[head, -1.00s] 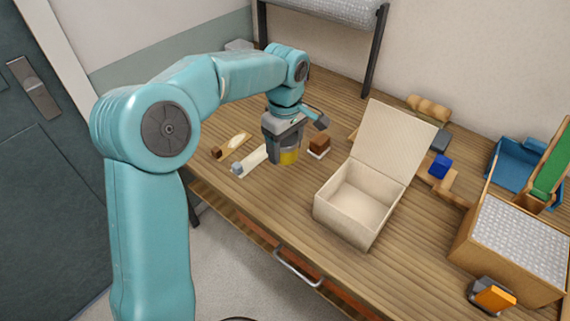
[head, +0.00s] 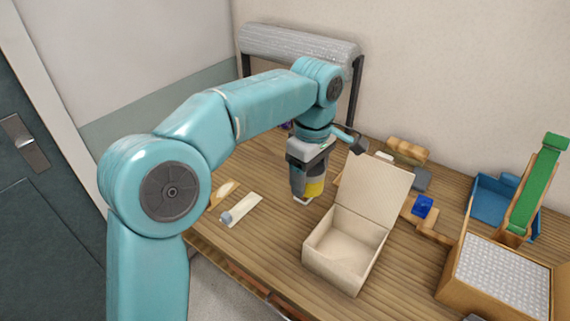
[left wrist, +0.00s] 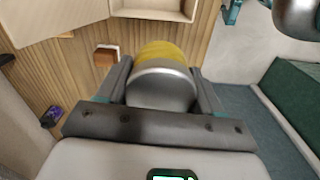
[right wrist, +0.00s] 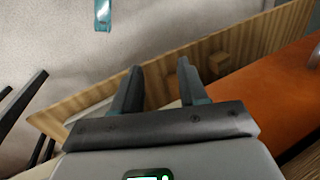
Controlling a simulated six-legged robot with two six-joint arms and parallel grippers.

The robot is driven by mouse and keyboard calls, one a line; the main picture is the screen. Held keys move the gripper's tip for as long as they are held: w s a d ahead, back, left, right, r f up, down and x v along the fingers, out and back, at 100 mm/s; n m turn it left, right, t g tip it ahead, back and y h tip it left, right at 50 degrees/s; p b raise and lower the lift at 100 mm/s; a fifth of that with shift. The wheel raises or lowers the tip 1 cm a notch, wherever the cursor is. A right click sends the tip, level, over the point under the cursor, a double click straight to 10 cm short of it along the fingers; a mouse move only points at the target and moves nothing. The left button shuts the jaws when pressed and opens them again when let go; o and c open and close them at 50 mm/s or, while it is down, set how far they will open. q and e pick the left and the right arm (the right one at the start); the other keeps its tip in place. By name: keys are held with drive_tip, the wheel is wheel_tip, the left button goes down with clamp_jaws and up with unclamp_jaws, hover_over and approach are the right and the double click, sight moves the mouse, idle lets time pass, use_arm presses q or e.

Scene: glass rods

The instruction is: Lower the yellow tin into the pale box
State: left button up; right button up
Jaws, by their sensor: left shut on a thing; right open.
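The yellow tin (head: 316,187) is held in my left gripper (head: 306,198), to the left of the pale box in the head view. In the left wrist view the tin (left wrist: 163,75), with a silver end and a yellow band, sits between the two fingers of the left gripper (left wrist: 163,90). The pale box (head: 345,250) stands on the table with its lid (head: 375,193) raised at the back; its inside looks empty. Part of the box also shows at the top of the left wrist view (left wrist: 155,13). My right gripper (right wrist: 160,88) is open and empty in the right wrist view.
A pale strip with a small grey piece (head: 240,210) lies left of the tin. A blue block (head: 422,206), a blue bin (head: 490,200), a green ramp (head: 538,185) and a box with bubbly lining (head: 500,278) stand on the right. A wrap roll (head: 300,43) is behind.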

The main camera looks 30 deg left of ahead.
use_arm(q)
drive_tip(key=d+f+b, duration=0.2)
drive_tip(key=d+f, duration=0.4)
drive_tip(key=d, duration=0.4)
drive_tip(key=shift+w+d+f, duration=0.15)
drive_tip(key=shift+w+f, duration=0.25)
drive_tip(key=shift+w, duration=0.05)
drive_tip(key=shift+f, duration=0.15)
drive_tip(key=shift+f+b, duration=3.25)
drive_tip(key=shift+f, duration=1.25)
drive_tip(key=shift+f+b, duration=0.45)
drive_tip(key=shift+f, duration=0.15)
drive_tip(key=shift+s+f+b, duration=0.2)
drive_tip(key=shift+f+b, duration=0.6)
drive_tip(key=shift+f, duration=0.2)
drive_tip(key=o, duration=1.2)
drive_tip(key=shift+r, duration=0.1)
